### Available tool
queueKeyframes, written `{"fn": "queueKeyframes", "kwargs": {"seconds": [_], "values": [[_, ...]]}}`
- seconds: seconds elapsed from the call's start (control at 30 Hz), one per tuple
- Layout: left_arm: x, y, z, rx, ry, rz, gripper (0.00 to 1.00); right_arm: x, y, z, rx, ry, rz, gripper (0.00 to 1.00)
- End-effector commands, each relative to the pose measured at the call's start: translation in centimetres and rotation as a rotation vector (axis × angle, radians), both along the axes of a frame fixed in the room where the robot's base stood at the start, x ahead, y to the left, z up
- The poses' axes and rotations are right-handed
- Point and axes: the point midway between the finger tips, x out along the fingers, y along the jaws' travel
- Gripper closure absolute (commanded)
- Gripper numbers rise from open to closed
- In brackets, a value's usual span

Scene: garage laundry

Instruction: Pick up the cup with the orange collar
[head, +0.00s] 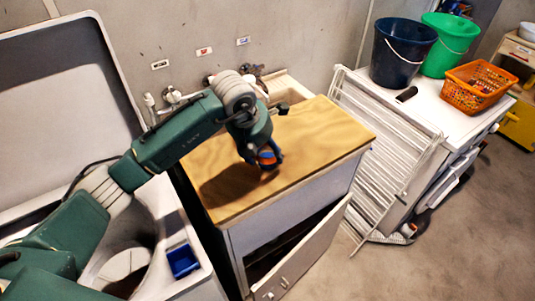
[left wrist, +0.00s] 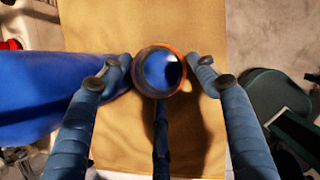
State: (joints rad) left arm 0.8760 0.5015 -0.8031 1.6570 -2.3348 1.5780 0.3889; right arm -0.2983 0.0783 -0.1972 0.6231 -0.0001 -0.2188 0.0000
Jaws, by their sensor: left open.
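The cup with the orange collar (left wrist: 158,72) stands on the wooden top (left wrist: 180,25), seen from above in the left wrist view, with a blue inside and an orange-brown rim. My left gripper (left wrist: 159,76) is open, with one blue finger on each side of the cup and a third finger below it in the picture. The right finger shows a gap to the rim; the left one is very close, and contact is unclear. In the head view, my left gripper (head: 263,162) is low over the wooden top (head: 315,130) and hides most of the cup. My right gripper is not in view.
A large blue shape (left wrist: 50,92) lies left of the cup in the left wrist view; I cannot tell what it is. A white drying rack (head: 385,150) leans right of the cabinet, near dark blue (head: 400,55) and green (head: 448,45) buckets and an orange basket (head: 477,88).

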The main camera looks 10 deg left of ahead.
Motion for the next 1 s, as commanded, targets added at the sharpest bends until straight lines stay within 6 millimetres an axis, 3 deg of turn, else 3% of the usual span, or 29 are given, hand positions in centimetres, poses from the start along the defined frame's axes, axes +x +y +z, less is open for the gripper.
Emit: {"fn": "queueKeyframes", "kwargs": {"seconds": [0.2,0.4,0.53,0.57,1.0], "values": [[0.7,-0.3,-1.9,-0.001,0.0,0.0,0.39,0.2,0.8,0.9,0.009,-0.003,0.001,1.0],[0.8,-0.3,-2.0,-0.001,-0.001,-0.001,0.39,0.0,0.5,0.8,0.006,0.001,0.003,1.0],[0.8,-0.3,-1.9,-0.001,-0.001,-0.001,0.63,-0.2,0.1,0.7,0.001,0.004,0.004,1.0],[0.8,-0.4,-1.9,-0.001,-0.001,-0.001,0.65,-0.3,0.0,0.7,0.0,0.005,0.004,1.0],[0.9,-0.4,-1.4,-0.002,-0.004,-0.001,0.69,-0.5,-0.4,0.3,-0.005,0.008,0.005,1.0]]}}
